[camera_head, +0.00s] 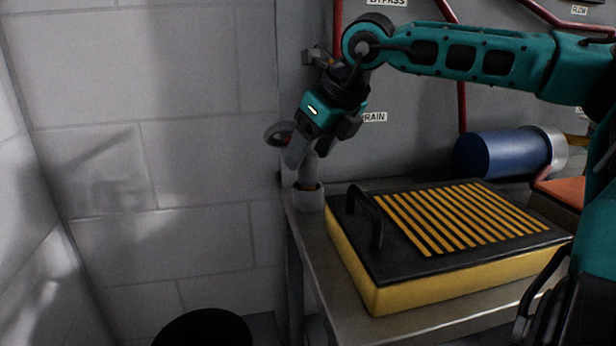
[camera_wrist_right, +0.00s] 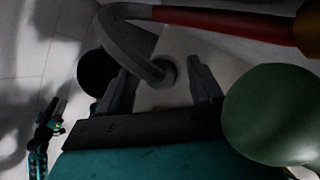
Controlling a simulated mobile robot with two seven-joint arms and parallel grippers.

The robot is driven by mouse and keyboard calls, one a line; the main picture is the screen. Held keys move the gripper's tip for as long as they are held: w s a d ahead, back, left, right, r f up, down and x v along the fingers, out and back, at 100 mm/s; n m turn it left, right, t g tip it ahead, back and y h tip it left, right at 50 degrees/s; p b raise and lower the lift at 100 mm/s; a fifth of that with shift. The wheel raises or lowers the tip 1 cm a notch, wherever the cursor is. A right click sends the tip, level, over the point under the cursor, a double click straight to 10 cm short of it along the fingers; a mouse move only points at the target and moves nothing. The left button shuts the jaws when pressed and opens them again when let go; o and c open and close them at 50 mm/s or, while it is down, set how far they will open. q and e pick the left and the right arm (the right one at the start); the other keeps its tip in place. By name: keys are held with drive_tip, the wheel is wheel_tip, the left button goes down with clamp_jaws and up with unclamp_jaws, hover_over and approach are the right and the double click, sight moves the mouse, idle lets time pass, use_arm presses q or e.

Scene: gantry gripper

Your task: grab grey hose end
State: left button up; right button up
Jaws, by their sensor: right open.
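The grey hose (camera_wrist_right: 128,38) bends over in the right wrist view. Its end goes down into a round dark opening (camera_wrist_right: 168,72) in a pale surface. In the head view a grey upright piece (camera_head: 309,172), probably this hose end, stands in a short grey holder (camera_head: 309,197) at the table's back left corner. My right gripper (camera_head: 302,158) is above the holder; in the wrist view its fingers (camera_wrist_right: 163,88) are open, apart on either side of the hose end. Contact cannot be told. My left gripper (camera_wrist_right: 53,112) appears small at the wrist view's left; its jaw state is unclear.
A yellow case with a black slatted lid and handle (camera_head: 363,214) fills much of the metal table (camera_head: 345,312). A blue cylinder (camera_head: 497,155) lies behind it. A black round bin (camera_head: 203,330) stands left on the floor. A green rounded object (camera_wrist_right: 275,115) is close in the wrist view.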

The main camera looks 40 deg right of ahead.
clamp_jaws()
idle(0.4)
drive_tip(key=shift+r, duration=0.15)
